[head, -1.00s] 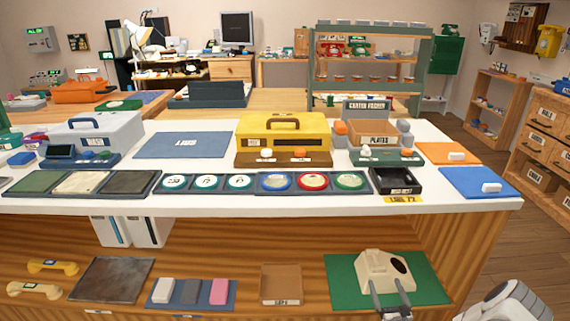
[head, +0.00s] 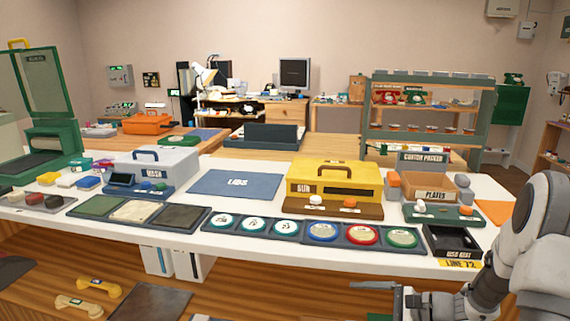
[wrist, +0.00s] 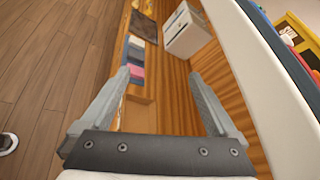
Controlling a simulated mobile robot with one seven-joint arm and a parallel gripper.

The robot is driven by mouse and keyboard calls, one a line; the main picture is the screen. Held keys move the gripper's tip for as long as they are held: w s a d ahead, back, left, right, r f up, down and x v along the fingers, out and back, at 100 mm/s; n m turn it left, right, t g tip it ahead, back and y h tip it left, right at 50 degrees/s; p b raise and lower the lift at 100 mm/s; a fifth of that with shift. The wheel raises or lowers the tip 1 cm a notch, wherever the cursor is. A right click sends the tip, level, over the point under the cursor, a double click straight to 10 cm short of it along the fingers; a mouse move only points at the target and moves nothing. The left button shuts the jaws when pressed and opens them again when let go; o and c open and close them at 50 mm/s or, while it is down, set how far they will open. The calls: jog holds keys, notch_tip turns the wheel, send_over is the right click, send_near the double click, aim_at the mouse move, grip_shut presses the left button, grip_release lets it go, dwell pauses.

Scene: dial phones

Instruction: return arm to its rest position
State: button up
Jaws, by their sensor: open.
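My gripper (head: 382,301) is low at the right of the head view, in front of the workbench (head: 300,256). Its fingers are partly cut off by the bottom edge there, and my arm rises at the right. In the wrist view my gripper (wrist: 158,88) has its two grey fingers spread wide apart, with nothing held between them. Beyond the fingers are the wooden lower shelf and front of the bench.
The bench's white top (wrist: 262,75) runs close along the right of the wrist view. Under it stand white boxes (wrist: 187,30) and pink and grey blocks (wrist: 136,72). Open wooden floor (wrist: 50,75) lies at the left. A black tray (head: 452,243) sits near the bench's front edge.

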jog(key=s+a+r+n+g+h, duration=0.35)
jog(key=s+r+n, duration=0.2)
jog(key=s, duration=0.45)
jog(key=s+a+r+n+g+h, duration=0.2)
jog(key=s+r+n+h, duration=0.3)
jog(key=s, duration=0.5)
jog(key=s+r+n+t+h+p, duration=0.1)
jog(key=r+n+t+h+p, duration=0.1)
jog(key=r+p, duration=1.1)
jog(key=s+r+n+t+h+p, duration=0.1)
jog(key=r+n+p, duration=0.4)
jog(key=r+p, duration=0.8)
notch_tip(320, 180, up, 8)
jog(key=shift+s+d+f+t+h, duration=0.1)
jog(key=shift+s+d+t+h, duration=0.25)
jog(key=shift+s+t, duration=0.4)
